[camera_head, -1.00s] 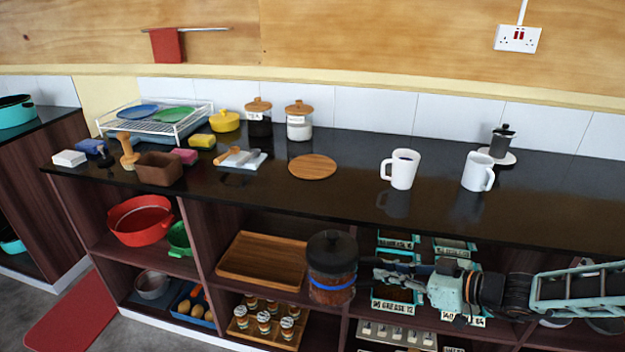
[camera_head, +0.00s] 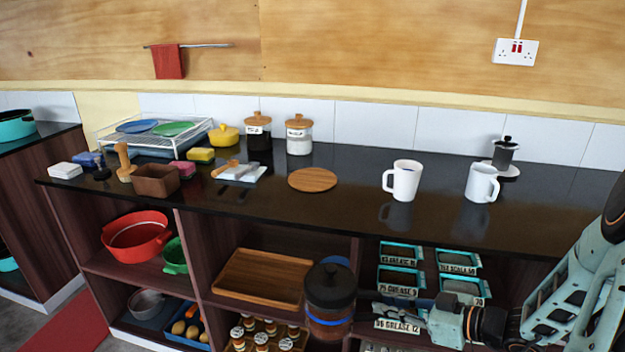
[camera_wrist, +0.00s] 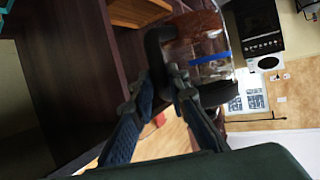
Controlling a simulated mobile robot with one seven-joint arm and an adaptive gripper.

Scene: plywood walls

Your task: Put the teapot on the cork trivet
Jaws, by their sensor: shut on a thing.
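The teapot (camera_head: 330,320) has a clear body with brown contents, a blue band and a black lid. It hangs upright in front of the lower shelves, below the counter top. My gripper (camera_head: 378,306) comes from the right and is shut on its dark handle. In the wrist view the fingers (camera_wrist: 172,88) close on the handle beside the glass body (camera_wrist: 200,45). The round brown cork trivet (camera_head: 313,180) lies flat and bare on the dark counter, above and behind the teapot in the head view.
Two white mugs (camera_head: 403,181) (camera_head: 482,184) stand right of the trivet. Two lidded jars (camera_head: 299,138) (camera_head: 258,135) stand behind it, and a white board (camera_head: 243,174) lies to its left. The counter's front edge (camera_head: 300,223) lies between teapot and trivet. Counter around the trivet is clear.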

